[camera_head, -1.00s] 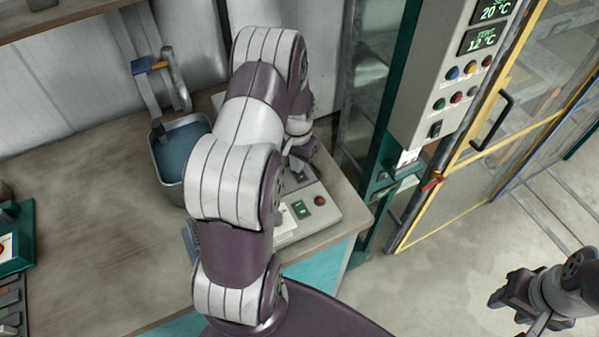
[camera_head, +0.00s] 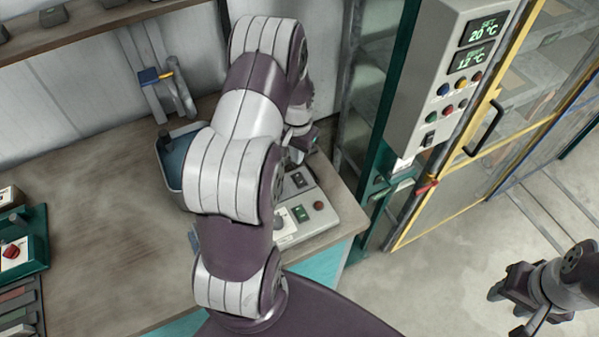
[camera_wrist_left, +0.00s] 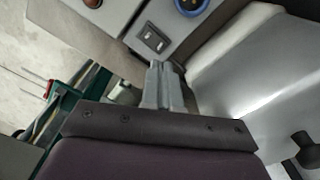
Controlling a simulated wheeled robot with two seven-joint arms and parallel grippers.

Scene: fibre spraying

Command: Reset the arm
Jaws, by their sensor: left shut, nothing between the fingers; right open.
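My left arm rises across the middle of the head view and bends down over the bench. My left gripper (camera_head: 310,145) is partly hidden behind the arm, above the control box (camera_head: 318,228) at the bench corner. In the left wrist view its fingers (camera_wrist_left: 162,85) are together and empty, pointing at the box beside a black rocker switch (camera_wrist_left: 153,38). A blue knob (camera_wrist_left: 190,5) shows there too. My right gripper (camera_head: 512,290) is open and empty over the floor at the lower right.
A green tray (camera_head: 35,235) stands at the bench's left. A grey panel (camera_head: 440,90) reading 20 °C and 12 °C hangs beside a yellow-framed door (camera_head: 425,205). The bench's left middle (camera_head: 100,220) is clear.

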